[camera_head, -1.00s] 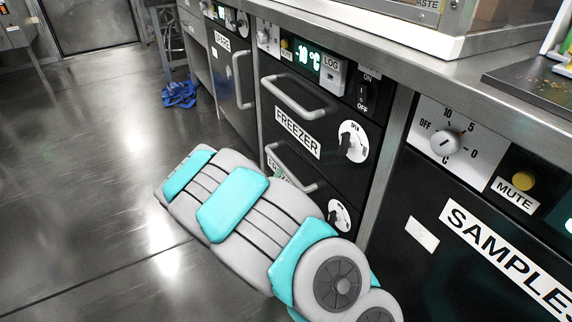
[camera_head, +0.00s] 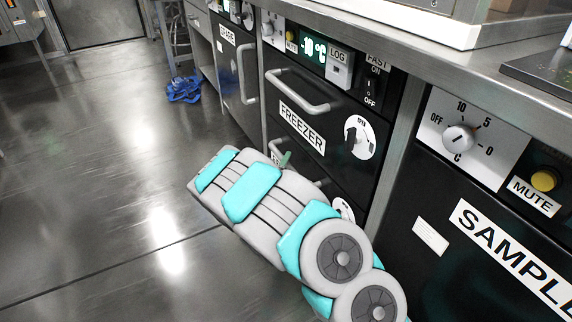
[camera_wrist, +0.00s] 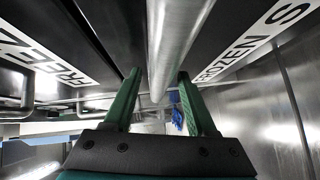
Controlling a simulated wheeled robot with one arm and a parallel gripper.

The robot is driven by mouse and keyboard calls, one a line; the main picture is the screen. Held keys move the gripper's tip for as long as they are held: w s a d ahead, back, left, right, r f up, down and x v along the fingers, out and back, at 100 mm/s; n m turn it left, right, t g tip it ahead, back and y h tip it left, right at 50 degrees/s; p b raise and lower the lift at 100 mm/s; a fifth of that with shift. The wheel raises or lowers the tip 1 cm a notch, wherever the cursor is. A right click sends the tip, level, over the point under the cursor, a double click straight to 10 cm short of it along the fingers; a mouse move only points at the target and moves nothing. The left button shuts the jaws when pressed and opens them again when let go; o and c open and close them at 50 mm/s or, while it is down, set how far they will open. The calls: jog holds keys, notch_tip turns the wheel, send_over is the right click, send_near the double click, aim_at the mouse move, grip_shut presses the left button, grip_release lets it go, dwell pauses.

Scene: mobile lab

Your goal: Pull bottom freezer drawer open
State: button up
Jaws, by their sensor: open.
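The bottom freezer drawer (camera_head: 378,183) is below the drawer labelled FREEZER; my arm hides much of it in the head view. Its handle, a silver bar (camera_head: 322,182), shows only in part there. In the wrist view a thick silver bar (camera_wrist: 172,40) runs between the two green fingers of my gripper (camera_wrist: 159,76), beside a FROZEN label (camera_wrist: 235,58). The fingers are open, one on each side of the bar in the picture; contact cannot be made out. The drawer appears shut.
The upper FREEZER drawer (camera_head: 275,110) with its handle (camera_head: 297,92) and dial (camera_head: 359,137) is just above. The SAMPLES unit (camera_head: 440,270) stands at right, the SPARE unit (camera_head: 236,95) farther left. A blue heap (camera_head: 183,89) lies on the floor. The floor (camera_head: 80,190) at left is open.

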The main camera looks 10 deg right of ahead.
jog(key=shift+w+d, duration=0.15)
jog(key=shift+w, duration=0.1)
jog(key=shift+c, duration=0.3)
grip_shut()
dwell(1.0)
